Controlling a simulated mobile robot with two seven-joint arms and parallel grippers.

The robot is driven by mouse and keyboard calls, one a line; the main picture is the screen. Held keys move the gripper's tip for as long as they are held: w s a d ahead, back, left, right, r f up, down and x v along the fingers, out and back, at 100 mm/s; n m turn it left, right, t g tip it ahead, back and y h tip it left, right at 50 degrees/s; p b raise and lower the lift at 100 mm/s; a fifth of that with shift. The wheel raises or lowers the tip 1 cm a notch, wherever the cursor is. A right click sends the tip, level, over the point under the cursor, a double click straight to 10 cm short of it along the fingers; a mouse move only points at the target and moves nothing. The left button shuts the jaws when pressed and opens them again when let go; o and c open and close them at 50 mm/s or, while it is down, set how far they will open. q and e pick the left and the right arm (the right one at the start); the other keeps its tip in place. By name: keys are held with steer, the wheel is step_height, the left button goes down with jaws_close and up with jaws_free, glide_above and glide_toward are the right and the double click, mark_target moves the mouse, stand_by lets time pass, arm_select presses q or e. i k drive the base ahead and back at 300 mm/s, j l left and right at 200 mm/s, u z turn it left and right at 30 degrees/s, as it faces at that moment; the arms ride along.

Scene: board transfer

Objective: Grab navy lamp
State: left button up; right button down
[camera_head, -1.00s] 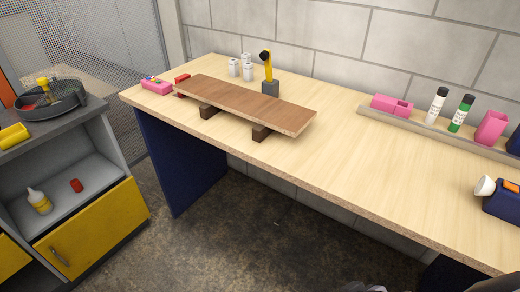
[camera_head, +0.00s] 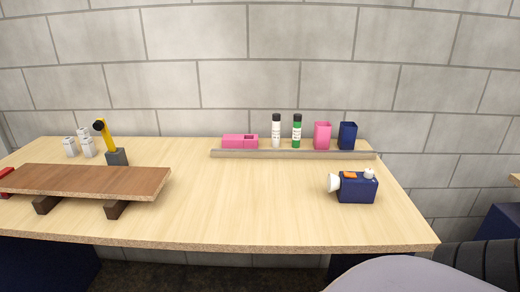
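The navy lamp (camera_head: 357,188) is a small dark blue box with a white cone-shaped head on its left side, an orange patch and a white knob on top. It stands on the right part of the light wooden table (camera_head: 260,209), a little back from the front edge. Neither of my grippers shows in the head view.
A low ledge (camera_head: 290,154) at the back holds a pink box (camera_head: 240,141), two bottles, a pink cup (camera_head: 322,135) and a navy cup (camera_head: 347,135). A brown board (camera_head: 90,182) rests on dark blocks at left. Table around the lamp is clear.

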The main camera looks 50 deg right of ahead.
mark_target(360, 190)
steer(key=z, duration=0.45)
steer(key=j+z, duration=0.1)
steer(key=z, duration=0.3)
steer(key=k+z, duration=0.1)
steer(key=z, duration=1.2)
steer(key=l+u, duration=0.1)
steer(key=u, duration=0.55)
steer(key=l+u, duration=0.3)
steer(key=i+l+u, duration=0.1)
steer(key=l+u, duration=0.4)
steer(key=l, duration=0.65)
steer(key=l+u, duration=0.2)
steer(key=l, duration=0.6)
steer(key=k, duration=0.05)
